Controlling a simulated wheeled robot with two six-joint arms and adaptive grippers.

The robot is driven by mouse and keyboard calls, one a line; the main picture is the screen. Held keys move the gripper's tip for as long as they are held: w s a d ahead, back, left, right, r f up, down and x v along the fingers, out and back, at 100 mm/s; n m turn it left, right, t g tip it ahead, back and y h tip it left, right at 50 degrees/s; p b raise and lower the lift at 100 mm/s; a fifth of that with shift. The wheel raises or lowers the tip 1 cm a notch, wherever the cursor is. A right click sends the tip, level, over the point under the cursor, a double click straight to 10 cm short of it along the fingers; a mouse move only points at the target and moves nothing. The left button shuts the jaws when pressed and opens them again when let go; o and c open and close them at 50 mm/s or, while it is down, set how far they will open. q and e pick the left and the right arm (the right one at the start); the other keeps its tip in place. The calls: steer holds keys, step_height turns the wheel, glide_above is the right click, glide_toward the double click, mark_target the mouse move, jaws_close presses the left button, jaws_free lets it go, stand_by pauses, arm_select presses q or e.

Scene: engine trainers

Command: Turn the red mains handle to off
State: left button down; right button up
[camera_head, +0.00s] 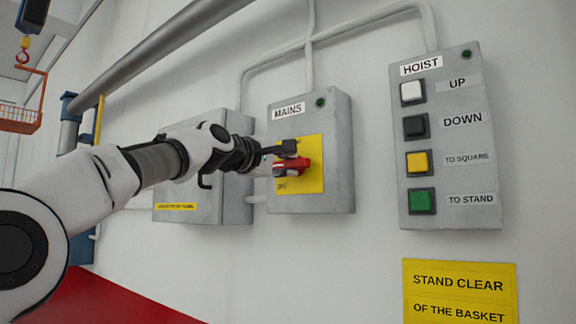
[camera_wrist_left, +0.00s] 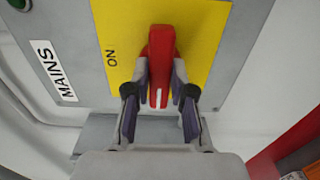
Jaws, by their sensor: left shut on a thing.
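The red mains handle (camera_head: 293,166) sits on a yellow plate (camera_head: 315,152) on the front of the grey MAINS box (camera_head: 335,195). It lies roughly level in the head view. In the left wrist view the red handle (camera_wrist_left: 161,65) stands between the two fingers, with the printed ON label (camera_wrist_left: 112,57) to its left. My left gripper (camera_head: 280,160) is shut on the handle, one finger on each side; its fingers also show in the wrist view (camera_wrist_left: 159,85). Small lettering near the plate's lower left is hard to read. My right gripper is not in view.
The HOIST panel (camera_head: 475,150) with its coloured buttons is on the wall to the right, above a yellow STAND CLEAR sign (camera_head: 460,290). Another grey box (camera_head: 185,208) is behind my left arm. An orange basket (camera_head: 18,115) hangs at far left.

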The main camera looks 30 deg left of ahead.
arm_select(q)
steer(key=shift+f, duration=0.25)
steer(key=c, duration=1)
jaws_free()
steer(key=shift+s+a+r, duration=0.15)
steer(key=shift+s, duration=0.05)
steer(key=shift+w, duration=0.1)
